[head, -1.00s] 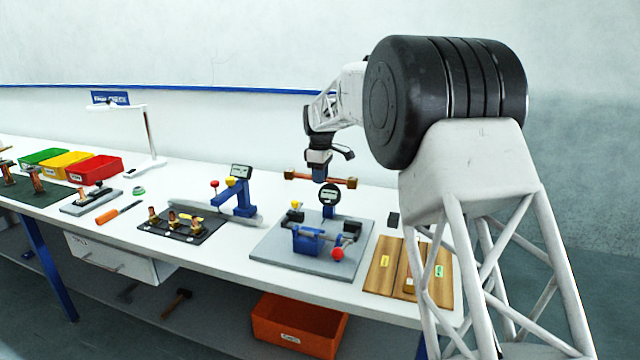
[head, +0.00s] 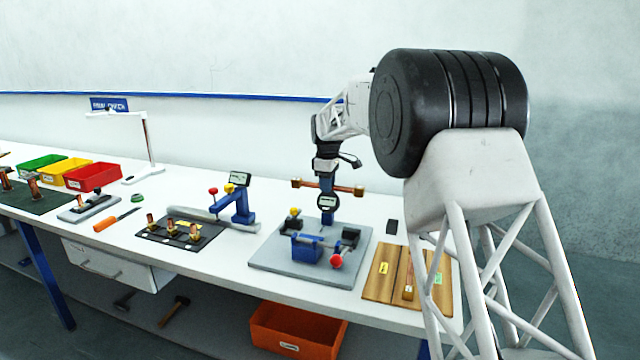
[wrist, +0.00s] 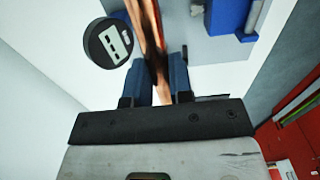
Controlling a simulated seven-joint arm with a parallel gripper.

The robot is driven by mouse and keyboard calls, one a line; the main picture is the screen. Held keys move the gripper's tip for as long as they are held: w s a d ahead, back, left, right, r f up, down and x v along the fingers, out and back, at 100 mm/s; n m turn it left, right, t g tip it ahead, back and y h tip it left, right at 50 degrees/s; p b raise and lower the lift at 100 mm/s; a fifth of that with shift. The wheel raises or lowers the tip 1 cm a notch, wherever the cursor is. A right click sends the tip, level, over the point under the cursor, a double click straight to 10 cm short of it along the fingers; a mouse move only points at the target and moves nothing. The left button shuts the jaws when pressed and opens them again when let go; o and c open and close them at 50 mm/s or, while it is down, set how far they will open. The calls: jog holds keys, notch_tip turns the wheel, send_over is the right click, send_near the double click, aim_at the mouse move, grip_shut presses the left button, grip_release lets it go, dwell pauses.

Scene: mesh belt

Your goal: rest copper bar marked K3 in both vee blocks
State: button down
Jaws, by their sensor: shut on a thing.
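My gripper (head: 327,186) is shut around the middle of a copper bar (head: 345,188), holding it level in the air above and behind the grey fixture plate (head: 290,263). In the wrist view the bar (wrist: 146,25) runs between my blue fingers (wrist: 160,82). No K3 mark can be read. The plate carries a blue block (head: 306,248) and dark blocks, one at the right (head: 350,238); I cannot tell which are the vee blocks. The bar is clear of them. A round dial gauge (head: 328,202) stands just below the bar; it also shows in the wrist view (wrist: 108,42).
A red knob (head: 336,261) sits at the plate's front right. A wooden board (head: 383,277) lies to the right. A dark mat (head: 158,234) with several copper pieces and a blue gauge stand (head: 240,205) are to the left. An orange bin (head: 298,330) is below the bench.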

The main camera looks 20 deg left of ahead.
jog(key=w+d+f, duration=0.3)
jog(key=w+d, duration=0.1)
jog(key=d, duration=0.4)
jog(key=w+d+f, duration=0.3)
jog(key=w+d, duration=0.2)
jog(key=d, duration=0.4)
jog(key=w+d+f, duration=0.4)
jog(key=d, duration=0.5)
jog(key=shift+w, duration=0.15)
jog(key=shift+d+f, duration=0.1)
jog(key=shift+f, duration=2.75)
jog(key=shift+f, duration=0.55)
jog(key=c, duration=0.9)
grip_release()
jog(key=shift+c, duration=0.2)
jog(key=shift+f, duration=0.1)
